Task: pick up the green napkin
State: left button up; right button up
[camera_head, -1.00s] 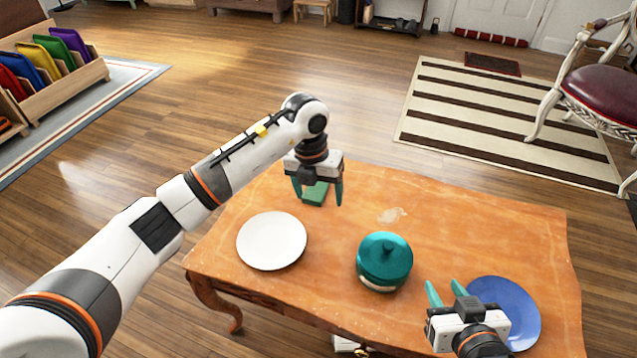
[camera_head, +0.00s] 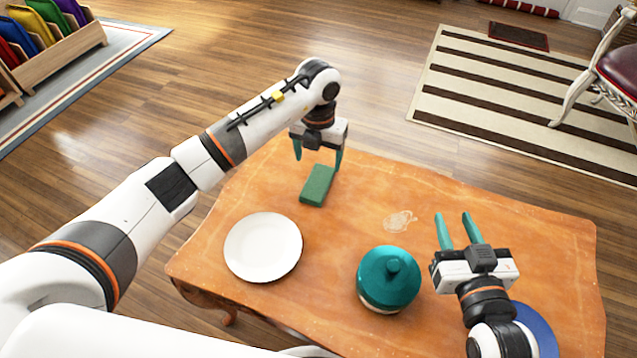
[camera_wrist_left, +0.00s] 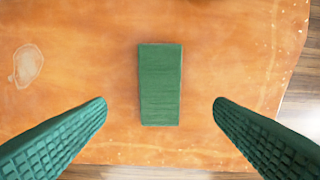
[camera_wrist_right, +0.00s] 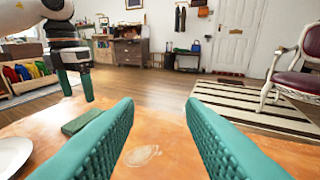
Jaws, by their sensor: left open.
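The green napkin (camera_head: 318,186) is a folded dark green rectangle lying flat on the orange wooden table (camera_head: 350,200), near its far left part. In the left wrist view the napkin (camera_wrist_left: 160,84) lies centred between my fingers, and bare table shows on both sides of it. My left gripper (camera_head: 317,165) is open and empty, with its fingers above the napkin and pointing down. My right gripper (camera_head: 455,222) is above the right part of the table, its fingers apart with nothing between them. The napkin (camera_wrist_right: 82,122) also shows in the right wrist view.
A white plate (camera_head: 263,247) lies left of the teal lidded pot (camera_head: 389,278). A blue plate (camera_head: 536,330) is partly hidden under my right arm. A pale stain (camera_head: 399,221) marks the table. The table's middle is otherwise clear.

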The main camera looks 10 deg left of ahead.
aim_at(318, 181)
pick_arm(q)
notch_tip(318, 181, down, 2)
jog(key=shift+f, duration=0.1)
jog(key=shift+f+b, duration=0.4)
notch_tip(318, 181, down, 4)
jog(key=shift+f+b, duration=0.1)
jog(key=shift+b, duration=0.75)
jog(key=shift+f, duration=0.25)
pick_arm(e)
notch_tip(318, 181, up, 10)
jog(key=s+a+t+y, duration=0.1)
jog(key=t+y, duration=0.1)
jog(key=t, duration=0.5)
jog(key=shift+a+y, duration=0.15)
jog(key=shift+y, duration=0.15)
pick_arm(q)
jog(key=shift+c, duration=0.4)
pick_arm(e)
jog(key=shift+s, duration=0.1)
pick_arm(q)
jog(key=c, duration=1)
jog(key=shift+r, duration=0.1)
